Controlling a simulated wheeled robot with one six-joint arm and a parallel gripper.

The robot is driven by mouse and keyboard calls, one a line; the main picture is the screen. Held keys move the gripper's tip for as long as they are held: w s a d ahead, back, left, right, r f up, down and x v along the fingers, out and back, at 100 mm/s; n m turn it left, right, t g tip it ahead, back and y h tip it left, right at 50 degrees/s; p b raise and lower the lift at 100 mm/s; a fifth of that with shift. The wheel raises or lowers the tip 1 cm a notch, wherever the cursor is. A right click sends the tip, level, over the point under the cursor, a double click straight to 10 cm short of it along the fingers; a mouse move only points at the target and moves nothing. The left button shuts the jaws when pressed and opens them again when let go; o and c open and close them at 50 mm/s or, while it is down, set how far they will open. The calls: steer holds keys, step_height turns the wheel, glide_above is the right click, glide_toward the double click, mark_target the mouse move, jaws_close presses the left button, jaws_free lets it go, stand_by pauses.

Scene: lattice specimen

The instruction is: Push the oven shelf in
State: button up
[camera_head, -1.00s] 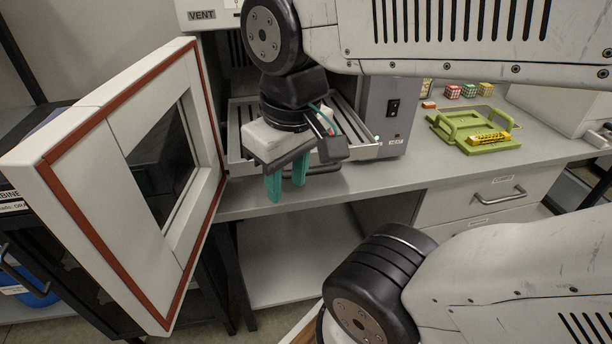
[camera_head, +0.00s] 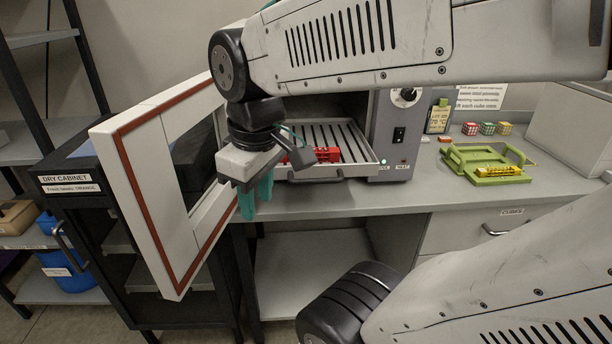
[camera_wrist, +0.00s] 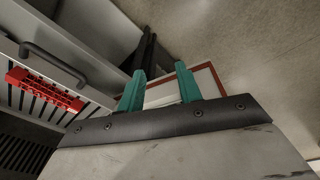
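The oven shelf (camera_head: 350,141) is a slatted metal tray, pulled out past the oven's front, with a dark handle along its front edge. A red lattice piece (camera_head: 318,155) lies on its slats. In the wrist view the shelf (camera_wrist: 88,96), its handle (camera_wrist: 52,62) and the red lattice piece (camera_wrist: 42,90) are at the left. My gripper (camera_head: 255,205) points down in front of the shelf's left side, near the open oven door (camera_head: 150,190). In the wrist view its teal fingers (camera_wrist: 160,90) stand apart with nothing between them. My wrist hides the shelf's left part.
The door stands open at the left, close to my gripper. A green tray (camera_head: 490,165) with a yellow item lies on the bench (camera_head: 400,200) at right, with small patterned cubes (camera_head: 487,128) behind. A dry cabinet (camera_head: 85,200) stands left of the door.

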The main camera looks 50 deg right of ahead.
steer(key=w+d+n, duration=0.3)
steer(key=d+n, duration=0.1)
steer(key=d, duration=0.8)
steer(key=n+h, duration=0.1)
steer(key=n, duration=0.1)
glide_toward(317, 179)
steer(key=f, duration=0.2)
steer(key=w+f, duration=0.1)
steer(key=f, duration=0.2)
steer(key=d+f, duration=0.1)
steer(key=f, duration=0.2)
steer(key=shift+w, duration=0.15)
jaws_close()
steer(key=shift+d+r, duration=0.1)
